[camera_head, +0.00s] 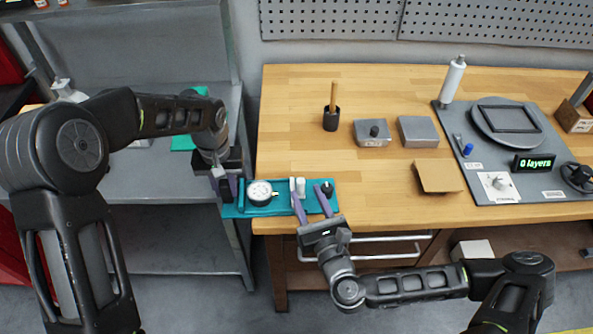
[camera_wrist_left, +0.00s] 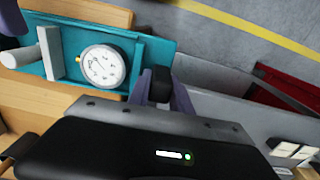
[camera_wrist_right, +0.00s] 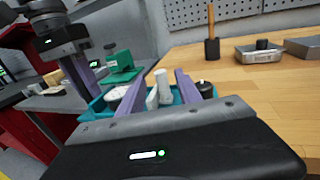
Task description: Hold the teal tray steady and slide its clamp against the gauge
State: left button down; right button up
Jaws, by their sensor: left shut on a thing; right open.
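The teal tray (camera_head: 272,210) lies along the front left edge of the wooden bench, its left end reaching past the edge. The white round gauge (camera_head: 260,192) is mounted on it. The pale clamp (camera_head: 299,187) stands to the gauge's right; the left wrist view shows the clamp (camera_wrist_left: 47,52) apart from the gauge (camera_wrist_left: 102,66). My left gripper (camera_head: 224,188) is shut on the tray's dark end grip (camera_wrist_left: 158,84). My right gripper (camera_head: 311,195) is open over the tray; in the right wrist view the clamp (camera_wrist_right: 163,88) shows between its fingers, with contact unclear.
A black knob (camera_head: 327,187) sits at the tray's right end. A black cup (camera_head: 331,119), grey blocks (camera_head: 418,131) and a cardboard piece (camera_head: 438,176) stand behind on the bench. A grey panel (camera_head: 525,188) fills the right. A grey shelf (camera_head: 180,230) stands at left.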

jog(key=x, duration=0.8)
jog(key=shift+w+a, duration=0.1)
jog(key=shift+w, duration=0.15)
grip_shut()
dwell(1.0)
